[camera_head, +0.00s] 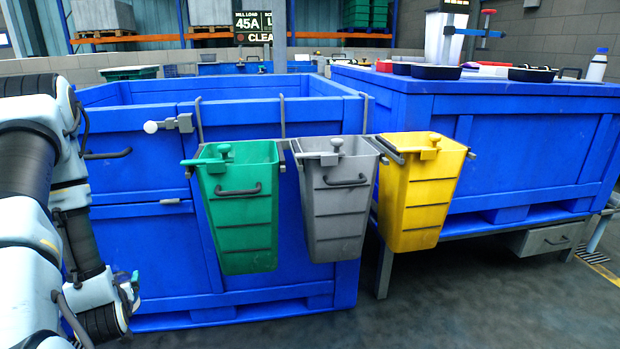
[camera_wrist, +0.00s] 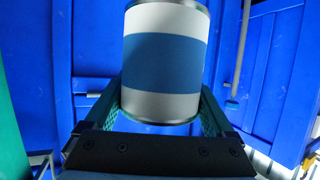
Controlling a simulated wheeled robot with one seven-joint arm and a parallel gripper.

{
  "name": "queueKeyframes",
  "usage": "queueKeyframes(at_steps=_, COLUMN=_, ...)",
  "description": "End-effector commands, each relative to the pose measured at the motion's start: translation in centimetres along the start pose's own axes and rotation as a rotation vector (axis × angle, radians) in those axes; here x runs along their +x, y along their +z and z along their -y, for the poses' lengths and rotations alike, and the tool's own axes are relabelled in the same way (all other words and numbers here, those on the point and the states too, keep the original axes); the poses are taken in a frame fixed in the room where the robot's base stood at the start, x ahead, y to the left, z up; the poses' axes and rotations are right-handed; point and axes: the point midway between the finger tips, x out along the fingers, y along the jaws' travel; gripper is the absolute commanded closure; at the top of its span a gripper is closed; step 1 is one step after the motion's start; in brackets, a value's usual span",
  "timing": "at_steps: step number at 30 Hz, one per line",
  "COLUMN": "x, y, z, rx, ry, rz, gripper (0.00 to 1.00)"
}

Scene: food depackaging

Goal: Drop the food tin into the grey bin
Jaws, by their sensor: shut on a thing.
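The food tin (camera_wrist: 165,65) is a white cylinder with a wide blue band and metal rims. In the wrist view my gripper (camera_wrist: 162,108) is shut on it, with a green-padded finger on each side. In the head view my arm is at the left edge, and neither the tin nor the fingertips can be made out there. The grey bin (camera_head: 338,208) hangs in the middle of three bins on the front of a large blue crate, right of my arm. Its inside is mostly hidden from this angle.
A green bin (camera_head: 238,215) hangs left of the grey one and a yellow bin (camera_head: 418,195) hangs right of it. The large blue crate (camera_head: 140,230) stands behind them. A blue workbench (camera_head: 510,150) with dark trays (camera_head: 436,72) is at the right. The floor at front right is clear.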

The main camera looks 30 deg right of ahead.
Motion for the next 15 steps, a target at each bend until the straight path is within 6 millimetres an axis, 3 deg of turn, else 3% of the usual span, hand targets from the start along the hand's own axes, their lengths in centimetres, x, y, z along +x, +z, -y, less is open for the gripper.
queueKeyframes(at_steps=1, x=-1.2, y=-2.9, z=0.0, rx=0.0, ry=0.0, rz=-0.001, gripper=0.91)
queueKeyframes(at_steps=15, x=-6.3, y=-15.3, z=0.0, rx=0.0, ry=0.0, rz=-0.002, gripper=0.91)
